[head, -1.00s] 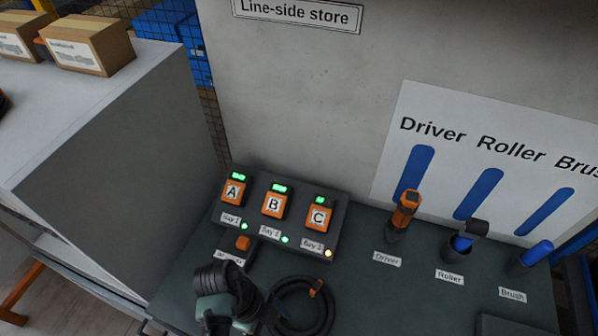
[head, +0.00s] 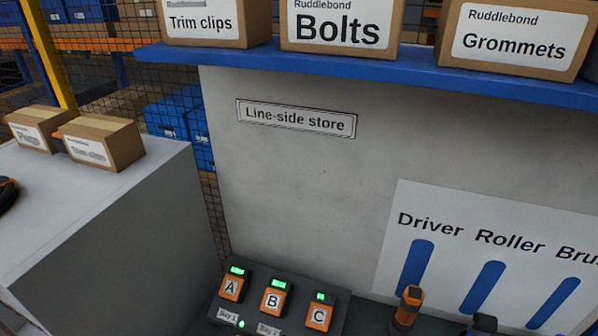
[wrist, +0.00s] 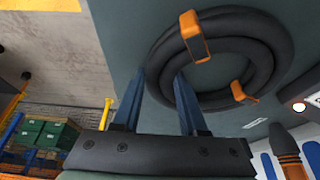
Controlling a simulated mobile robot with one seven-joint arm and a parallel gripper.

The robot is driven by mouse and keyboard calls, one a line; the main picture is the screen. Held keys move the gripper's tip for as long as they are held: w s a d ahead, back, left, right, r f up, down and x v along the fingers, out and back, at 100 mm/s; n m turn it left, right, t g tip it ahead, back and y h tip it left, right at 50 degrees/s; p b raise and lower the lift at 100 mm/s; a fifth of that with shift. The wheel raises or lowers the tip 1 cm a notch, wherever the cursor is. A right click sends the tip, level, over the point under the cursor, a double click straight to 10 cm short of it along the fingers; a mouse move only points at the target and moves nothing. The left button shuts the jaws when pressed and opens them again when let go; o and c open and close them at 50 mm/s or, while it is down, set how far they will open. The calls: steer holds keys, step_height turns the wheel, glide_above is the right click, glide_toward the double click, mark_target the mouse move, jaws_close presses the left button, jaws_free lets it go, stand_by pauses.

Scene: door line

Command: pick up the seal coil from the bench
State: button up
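The seal coil (wrist: 270,35) is a black ring of tube with orange clips, over the dark bench top (wrist: 115,40) in the wrist view. My gripper (wrist: 160,75) has its two blue fingers apart. They point at the left part of the ring. One fingertip lies just outside the ring and the other near its inner edge, with the tube in line between them. I cannot tell whether they touch it or how far off it is. In the head view now, the coil and my gripper are out of frame below.
In the head view, a unit with blocks A, B and C (head: 273,297) and an orange driver (head: 407,308) stand along the back wall (head: 310,190). A blue shelf (head: 360,68) with boxes hangs above. A grey cabinet (head: 110,230) stands left.

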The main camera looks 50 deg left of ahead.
jaws_close()
steer(key=shift+r, duration=0.2)
